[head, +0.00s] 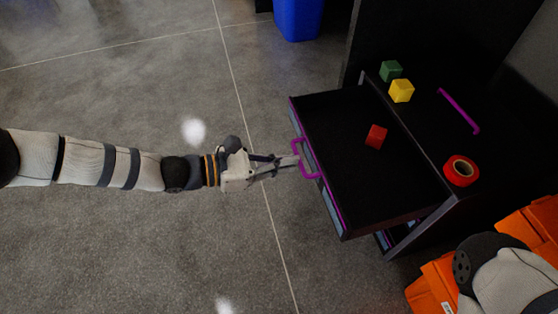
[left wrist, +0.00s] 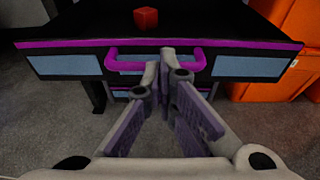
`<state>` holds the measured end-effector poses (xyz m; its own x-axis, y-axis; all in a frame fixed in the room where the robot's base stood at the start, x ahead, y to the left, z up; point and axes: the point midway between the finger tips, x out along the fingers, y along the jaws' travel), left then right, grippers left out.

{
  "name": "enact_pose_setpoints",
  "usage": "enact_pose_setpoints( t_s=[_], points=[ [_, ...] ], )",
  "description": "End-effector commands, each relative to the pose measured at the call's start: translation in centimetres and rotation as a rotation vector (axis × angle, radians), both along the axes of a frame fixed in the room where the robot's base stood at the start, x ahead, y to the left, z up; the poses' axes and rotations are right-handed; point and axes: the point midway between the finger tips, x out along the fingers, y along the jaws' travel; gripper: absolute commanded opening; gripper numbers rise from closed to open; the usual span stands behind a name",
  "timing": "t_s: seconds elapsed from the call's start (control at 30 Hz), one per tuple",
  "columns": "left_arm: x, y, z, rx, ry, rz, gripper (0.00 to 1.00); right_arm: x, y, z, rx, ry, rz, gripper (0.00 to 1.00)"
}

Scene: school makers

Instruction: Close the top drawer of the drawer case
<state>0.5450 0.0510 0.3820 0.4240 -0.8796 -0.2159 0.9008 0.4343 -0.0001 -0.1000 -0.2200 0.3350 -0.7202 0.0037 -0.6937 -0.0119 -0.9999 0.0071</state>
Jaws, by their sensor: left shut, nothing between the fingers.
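The drawer case (head: 425,126) is dark and stands at the right in the head view. Its top drawer (head: 338,130) is pulled far out toward the left, with a purple handle (head: 305,158) on its front. A red cube (head: 376,136) lies inside the drawer. My left gripper (head: 297,160) is shut and empty, its fingertips at the handle. In the left wrist view the fingertips (left wrist: 167,60) overlap the right part of the purple handle (left wrist: 125,65); I cannot tell whether they touch it. My right gripper is not in view.
Orange bins (head: 432,284) stand at the lower right, a blue bin (head: 298,18) at the top. The floor at left is clear.

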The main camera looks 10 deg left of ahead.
Motion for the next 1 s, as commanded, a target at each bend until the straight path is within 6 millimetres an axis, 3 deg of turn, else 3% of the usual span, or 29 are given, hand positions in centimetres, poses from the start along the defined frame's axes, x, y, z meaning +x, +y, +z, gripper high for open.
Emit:
enact_pose_setpoints(
  t_s=[0.2,0.37,0.8,1.0],
  points=[
    [0.1,-0.2,0.0,0.000,0.000,-0.001,0.00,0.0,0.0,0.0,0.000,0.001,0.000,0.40],
    [0.7,-1.7,-0.1,-0.001,0.000,-0.003,0.00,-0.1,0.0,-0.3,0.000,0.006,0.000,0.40],
    [4.9,-11.2,-0.4,-0.002,0.002,-0.002,0.00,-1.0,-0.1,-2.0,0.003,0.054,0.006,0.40],
    [6.6,-14.7,-0.4,0.000,0.002,-0.002,0.00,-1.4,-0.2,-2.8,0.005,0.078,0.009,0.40]
  ],
)
